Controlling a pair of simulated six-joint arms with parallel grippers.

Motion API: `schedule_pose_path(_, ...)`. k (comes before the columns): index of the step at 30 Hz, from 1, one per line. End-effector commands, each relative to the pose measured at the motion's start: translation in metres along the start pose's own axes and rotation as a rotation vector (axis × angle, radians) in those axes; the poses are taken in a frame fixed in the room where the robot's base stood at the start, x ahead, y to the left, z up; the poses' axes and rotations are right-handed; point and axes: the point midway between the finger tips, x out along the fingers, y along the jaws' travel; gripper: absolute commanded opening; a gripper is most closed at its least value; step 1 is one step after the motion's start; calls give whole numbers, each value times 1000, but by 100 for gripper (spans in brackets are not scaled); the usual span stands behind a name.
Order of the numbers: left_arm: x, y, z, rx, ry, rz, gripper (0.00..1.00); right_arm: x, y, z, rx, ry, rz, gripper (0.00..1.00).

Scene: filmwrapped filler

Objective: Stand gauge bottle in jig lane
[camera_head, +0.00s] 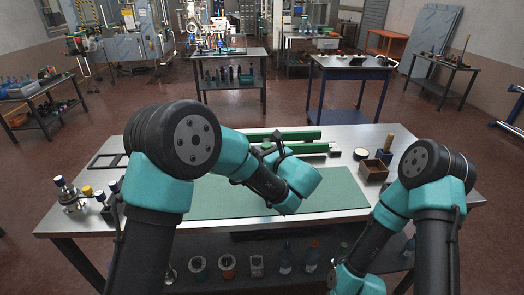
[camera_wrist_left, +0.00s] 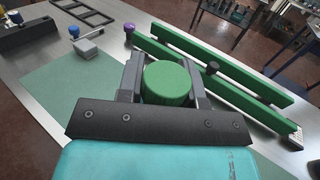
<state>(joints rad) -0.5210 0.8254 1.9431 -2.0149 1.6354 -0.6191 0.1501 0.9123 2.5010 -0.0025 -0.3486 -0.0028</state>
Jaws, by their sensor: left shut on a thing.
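My left gripper (camera_wrist_left: 166,85) is shut on the gauge bottle (camera_wrist_left: 168,83), whose round green top shows between the two fingers in the left wrist view. The bottle's lower part is hidden, so I cannot tell whether it touches anything. The jig lane's two green rails (camera_wrist_left: 215,80) run parallel just right of and beyond the gripper, with a black knob (camera_wrist_left: 213,67) at the lane. In the head view the rails (camera_head: 290,149) lie behind my left gripper (camera_head: 272,150), and the arm covers most of the grip. My right gripper is not visible; only its arm shows.
A green mat (camera_head: 335,190) covers the table's middle. A black frame (camera_head: 108,161) lies at the left, near several bottles and a metal pot (camera_head: 69,195). A brown box (camera_head: 374,170) and a round disc (camera_head: 360,153) stand at the right. A purple-topped piece (camera_wrist_left: 129,28) is by the rail end.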

Motion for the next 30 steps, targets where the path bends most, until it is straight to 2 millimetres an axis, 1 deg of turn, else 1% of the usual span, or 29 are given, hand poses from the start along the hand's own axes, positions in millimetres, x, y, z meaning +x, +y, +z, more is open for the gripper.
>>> schedule_pose_path(5,-31,24,4,2,-1,-3,0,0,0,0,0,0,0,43)
schedule_pose_path(9,-60,47,8,1,-1,-3,0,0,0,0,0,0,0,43)
schedule_pose_path(12,-77,61,10,1,-1,-3,0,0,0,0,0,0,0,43)
schedule_pose_path(15,-90,72,11,1,-1,-2,0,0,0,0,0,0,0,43)
schedule_pose_path(18,-100,79,12,0,-1,-1,0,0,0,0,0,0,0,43)
schedule_pose_path(21,-105,84,13,0,-1,1,0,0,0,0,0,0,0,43)
schedule_pose_path(30,-107,86,13,0,-1,1,0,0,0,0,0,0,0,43)
